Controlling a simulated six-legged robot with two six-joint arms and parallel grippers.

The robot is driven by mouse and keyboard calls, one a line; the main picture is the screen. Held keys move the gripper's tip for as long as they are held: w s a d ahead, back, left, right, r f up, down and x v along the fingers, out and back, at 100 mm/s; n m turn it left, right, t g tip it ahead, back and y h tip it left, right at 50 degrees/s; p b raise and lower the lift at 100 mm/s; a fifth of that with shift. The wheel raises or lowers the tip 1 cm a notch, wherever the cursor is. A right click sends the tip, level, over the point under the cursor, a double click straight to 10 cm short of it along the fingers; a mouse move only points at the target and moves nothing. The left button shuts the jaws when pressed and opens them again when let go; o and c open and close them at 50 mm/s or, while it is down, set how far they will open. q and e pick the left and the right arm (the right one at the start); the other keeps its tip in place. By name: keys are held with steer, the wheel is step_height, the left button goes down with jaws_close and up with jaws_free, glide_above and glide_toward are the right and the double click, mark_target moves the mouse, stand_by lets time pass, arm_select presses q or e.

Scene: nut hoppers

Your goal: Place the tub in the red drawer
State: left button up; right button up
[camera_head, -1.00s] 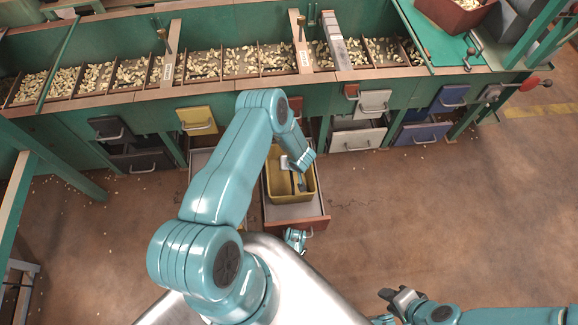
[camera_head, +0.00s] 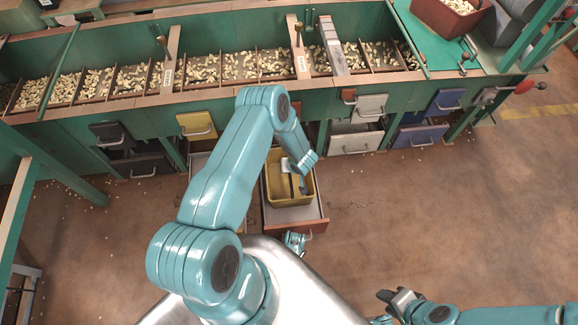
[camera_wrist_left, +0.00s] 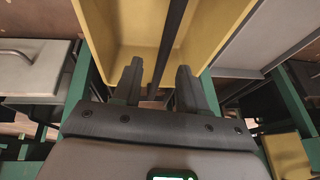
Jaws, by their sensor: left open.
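The yellow tub (camera_head: 288,202) sits inside the pulled-out red drawer (camera_head: 312,227), upright as far as I can see. Bare grey drawer floor shows beside and in front of it. My left arm hides part of the tub. My left gripper (camera_head: 301,184) reaches down over the tub. In the left wrist view this gripper (camera_wrist_left: 160,68) is open, its two fingers on either side of the tub's dark handle bar, not closed on it. The tub (camera_wrist_left: 203,42) fills the middle of that view. My right gripper (camera_head: 395,297) is at the lower right, far from the tub, its jaws unclear.
A green hopper bench (camera_head: 350,98) with nuts in compartments runs along the back. Below it are a yellow drawer (camera_head: 196,124), white drawer (camera_head: 356,138), blue drawer (camera_head: 420,134) and dark drawer (camera_head: 143,164). A red-brown bin (camera_head: 447,18) stands at upper right. The floor at right is clear.

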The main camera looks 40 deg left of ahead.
arm_select(q)
steer(key=p+v, duration=0.2)
steer(key=v, duration=0.6)
steer(key=s+d+r+m+h, duration=0.4)
steer(key=s+d, duration=0.3)
steer(key=d, duration=0.4)
steer(key=s+d+r+m+g+h, duration=0.1)
steer(key=s+d+r+m+h, duration=0.3)
steer(key=s+d+r, duration=0.3)
steer(key=s+d, duration=0.1)
steer(key=d, duration=0.3)
steer(key=shift+r+h, duration=0.2)
steer(key=shift+h, duration=0.1)
steer(key=shift+s+d+r+p, duration=0.1)
steer(key=shift+p, duration=0.2)
step_height(320, 180, up, 24)
steer(key=p, duration=2.4)
steer(key=shift+r, duration=0.15)
steer(key=shift+s, duration=0.1)
